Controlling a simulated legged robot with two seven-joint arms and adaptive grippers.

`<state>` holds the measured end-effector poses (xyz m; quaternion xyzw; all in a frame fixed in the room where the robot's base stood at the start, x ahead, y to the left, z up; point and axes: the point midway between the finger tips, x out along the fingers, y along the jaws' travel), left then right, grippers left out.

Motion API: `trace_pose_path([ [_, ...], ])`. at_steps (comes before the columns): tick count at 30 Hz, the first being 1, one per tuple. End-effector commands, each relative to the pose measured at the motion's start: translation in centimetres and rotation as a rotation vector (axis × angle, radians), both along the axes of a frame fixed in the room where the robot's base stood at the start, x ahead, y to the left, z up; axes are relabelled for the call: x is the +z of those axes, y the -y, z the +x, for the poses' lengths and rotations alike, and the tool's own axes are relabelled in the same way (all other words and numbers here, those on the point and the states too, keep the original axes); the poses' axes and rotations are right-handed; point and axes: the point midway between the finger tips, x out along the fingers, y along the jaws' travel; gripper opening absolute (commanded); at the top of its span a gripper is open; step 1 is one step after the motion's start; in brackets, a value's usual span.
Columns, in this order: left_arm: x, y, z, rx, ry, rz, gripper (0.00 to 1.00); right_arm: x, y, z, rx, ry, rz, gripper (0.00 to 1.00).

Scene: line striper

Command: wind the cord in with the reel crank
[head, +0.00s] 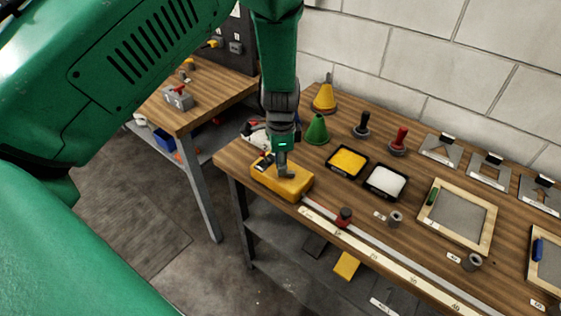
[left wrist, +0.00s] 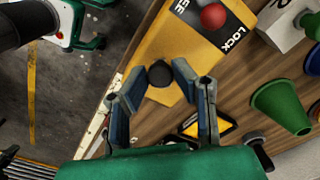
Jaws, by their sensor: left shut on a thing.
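The yellow reel box (head: 295,188) lies near the left end of the wooden bench. In the left wrist view the box (left wrist: 168,38) carries a black label with the word LOCK and a red knob (left wrist: 213,16). My left gripper (head: 284,172) points down over the box. In the left wrist view its fingers (left wrist: 158,76) are around a round black crank knob (left wrist: 160,73), shut on it. The crank arm is hard to make out. A thin reddish cord (head: 318,207) runs from the box toward a small red piece (head: 344,217). My right gripper is not in view.
A numbered ruler strip (head: 390,264) runs along the bench's front edge. A second bench (head: 215,100) stands at the left.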

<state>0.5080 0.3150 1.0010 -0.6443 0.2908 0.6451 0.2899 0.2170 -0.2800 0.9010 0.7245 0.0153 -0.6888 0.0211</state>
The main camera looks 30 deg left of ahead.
Motion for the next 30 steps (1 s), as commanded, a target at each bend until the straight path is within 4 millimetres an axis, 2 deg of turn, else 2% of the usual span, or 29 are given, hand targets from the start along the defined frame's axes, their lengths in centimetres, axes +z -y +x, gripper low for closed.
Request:
trace_pose_path([
  [30,0.0,2.5,-0.7,0.918,0.003,-0.002,0.0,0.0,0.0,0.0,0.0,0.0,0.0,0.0],
])
